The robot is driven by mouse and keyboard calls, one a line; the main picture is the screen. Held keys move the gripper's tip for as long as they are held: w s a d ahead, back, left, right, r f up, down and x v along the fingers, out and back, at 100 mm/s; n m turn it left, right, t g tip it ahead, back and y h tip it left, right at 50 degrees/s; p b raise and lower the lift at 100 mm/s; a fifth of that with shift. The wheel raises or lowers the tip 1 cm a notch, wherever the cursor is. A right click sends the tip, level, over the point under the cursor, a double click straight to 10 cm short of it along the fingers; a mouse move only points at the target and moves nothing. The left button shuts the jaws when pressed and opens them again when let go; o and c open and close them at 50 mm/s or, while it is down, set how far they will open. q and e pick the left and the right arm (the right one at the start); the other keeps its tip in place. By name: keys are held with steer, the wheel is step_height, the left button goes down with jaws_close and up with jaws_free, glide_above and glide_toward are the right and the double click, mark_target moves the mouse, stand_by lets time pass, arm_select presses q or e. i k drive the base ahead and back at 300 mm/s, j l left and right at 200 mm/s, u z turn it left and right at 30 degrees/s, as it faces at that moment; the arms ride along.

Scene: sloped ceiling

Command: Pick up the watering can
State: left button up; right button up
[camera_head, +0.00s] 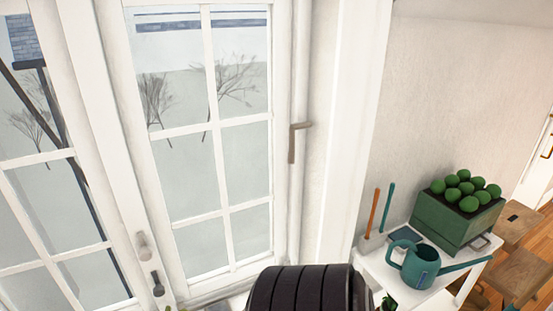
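A teal watering can (421,268) stands on a white table (418,299) at the lower right. Its looped handle is on the left side and its long spout points right. Neither of my grippers shows in this view. A black ribbed part, apparently of my own body, fills the bottom middle, to the left of the can.
A green planter box (440,222) with several round green plants stands behind the can. Two upright tools, with orange and teal handles, stand in a holder (371,243) to its left. Wooden stools (520,275) are at the right. A white-framed window (215,140) fills the left.

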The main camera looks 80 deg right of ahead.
mark_target(422, 264)
steer(key=z, duration=3.6)
steer(key=u, duration=3.1)
steer(key=z, duration=2.85)
